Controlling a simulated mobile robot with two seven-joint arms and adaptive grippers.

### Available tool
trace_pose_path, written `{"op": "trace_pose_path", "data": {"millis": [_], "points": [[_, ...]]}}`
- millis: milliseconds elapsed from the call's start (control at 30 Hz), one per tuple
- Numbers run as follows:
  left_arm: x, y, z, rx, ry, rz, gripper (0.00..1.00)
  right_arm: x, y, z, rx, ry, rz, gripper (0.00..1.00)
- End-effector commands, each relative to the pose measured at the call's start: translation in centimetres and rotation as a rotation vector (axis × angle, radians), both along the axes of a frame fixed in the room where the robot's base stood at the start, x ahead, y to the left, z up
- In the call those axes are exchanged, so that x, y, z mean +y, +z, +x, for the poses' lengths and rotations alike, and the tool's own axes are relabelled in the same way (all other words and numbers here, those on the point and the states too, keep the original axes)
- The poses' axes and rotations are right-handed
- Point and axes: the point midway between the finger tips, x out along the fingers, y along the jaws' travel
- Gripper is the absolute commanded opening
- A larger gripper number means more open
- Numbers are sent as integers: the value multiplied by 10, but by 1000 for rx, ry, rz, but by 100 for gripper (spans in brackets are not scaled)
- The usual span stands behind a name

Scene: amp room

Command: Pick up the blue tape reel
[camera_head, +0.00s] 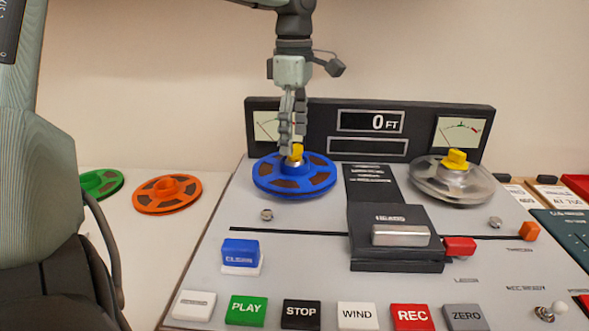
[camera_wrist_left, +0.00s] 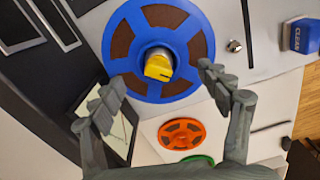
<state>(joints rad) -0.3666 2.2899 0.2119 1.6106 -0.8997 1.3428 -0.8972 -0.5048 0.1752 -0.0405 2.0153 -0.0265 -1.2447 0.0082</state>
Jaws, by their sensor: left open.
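The blue tape reel (camera_head: 310,182) sits on the left spindle of the tape machine, with a yellow knob (camera_head: 297,152) at its hub. My left gripper (camera_head: 292,145) hangs over the reel from above, its fingers overlapping the knob in the head view. In the left wrist view the blue reel (camera_wrist_left: 200,45) and its yellow knob (camera_wrist_left: 158,65) lie beyond the open fingers of my left gripper (camera_wrist_left: 158,92). Nothing is between the fingertips, and they seem apart from the reel. My right gripper is not in view.
The machine's dark meter panel (camera_head: 320,130) stands just behind the reel. A clear reel (camera_head: 452,185) with a yellow knob is on the right spindle. An orange reel (camera_head: 167,206) and a green reel (camera_head: 101,183) lie on the white surface at left. Buttons line the front.

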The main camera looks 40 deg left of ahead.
Motion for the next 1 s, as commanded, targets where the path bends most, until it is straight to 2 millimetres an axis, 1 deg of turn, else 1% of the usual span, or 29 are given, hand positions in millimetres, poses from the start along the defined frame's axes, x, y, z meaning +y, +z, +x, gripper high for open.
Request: {"op": "trace_pose_path", "data": {"millis": [200, 300, 400, 567, 600, 1000], "points": [[2, -33, -1, 4, 0, -2, 77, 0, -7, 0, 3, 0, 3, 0], [2, -44, 0, 2, 0, 0, 77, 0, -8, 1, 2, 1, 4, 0], [2, -48, 0, 0, 1, -1, 77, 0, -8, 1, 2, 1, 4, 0], [2, -48, 0, -1, 1, 0, 77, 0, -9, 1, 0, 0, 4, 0], [2, -48, 0, 0, 1, -1, 75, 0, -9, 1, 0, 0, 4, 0], [2, -48, 0, -1, 2, -2, 26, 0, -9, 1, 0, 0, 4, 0]]}}
